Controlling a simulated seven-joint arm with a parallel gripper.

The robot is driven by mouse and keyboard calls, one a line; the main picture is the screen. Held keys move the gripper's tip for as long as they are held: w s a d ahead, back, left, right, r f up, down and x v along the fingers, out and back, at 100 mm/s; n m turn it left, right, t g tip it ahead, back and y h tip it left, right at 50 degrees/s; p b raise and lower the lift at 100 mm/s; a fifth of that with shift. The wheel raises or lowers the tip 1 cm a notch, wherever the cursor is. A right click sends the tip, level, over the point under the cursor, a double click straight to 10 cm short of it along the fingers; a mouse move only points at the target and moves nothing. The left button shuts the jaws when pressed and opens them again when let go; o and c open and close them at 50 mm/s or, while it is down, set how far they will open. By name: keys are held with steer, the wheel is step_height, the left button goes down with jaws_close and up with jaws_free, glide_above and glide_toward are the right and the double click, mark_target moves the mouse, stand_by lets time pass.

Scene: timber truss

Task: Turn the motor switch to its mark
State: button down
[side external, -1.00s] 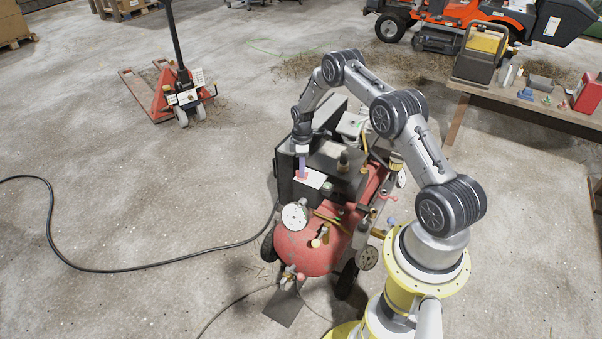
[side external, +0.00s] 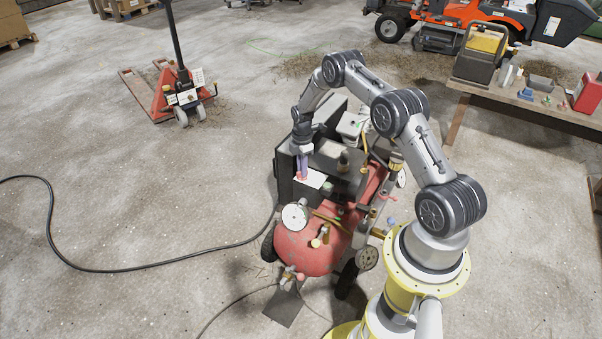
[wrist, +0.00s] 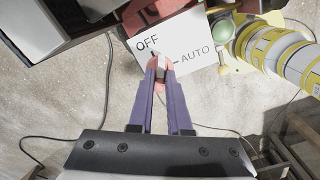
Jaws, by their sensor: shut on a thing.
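The motor switch is a small red-pink knob (wrist: 160,64) on a white plate (wrist: 172,42) lettered OFF and AUTO. A short dark line shows by OFF and another beside AUTO. My gripper (wrist: 160,72) has purple fingers shut on the knob, one on each side. The fingers hide much of it, so I cannot tell exactly where it points. In the side external view, my gripper (side external: 302,176) reaches down to the white plate (side external: 313,178) on the black housing of the red compressor (side external: 305,250).
A yellow-banded cylinder (wrist: 285,52) and a green round part (wrist: 228,40) sit right of the plate in the wrist view. A white gauge (side external: 294,216) stands in front of the plate.

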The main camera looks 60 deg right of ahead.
steer(key=shift+r, duration=0.1)
steer(key=n, duration=0.4)
steer(key=shift+n, duration=0.4)
steer(key=c, duration=1.3)
jaws_free()
steer(key=shift+n, duration=0.3)
steer(key=o, duration=0.8)
steer(key=shift+c, duration=0.2)
steer(key=shift+r, duration=2.95)
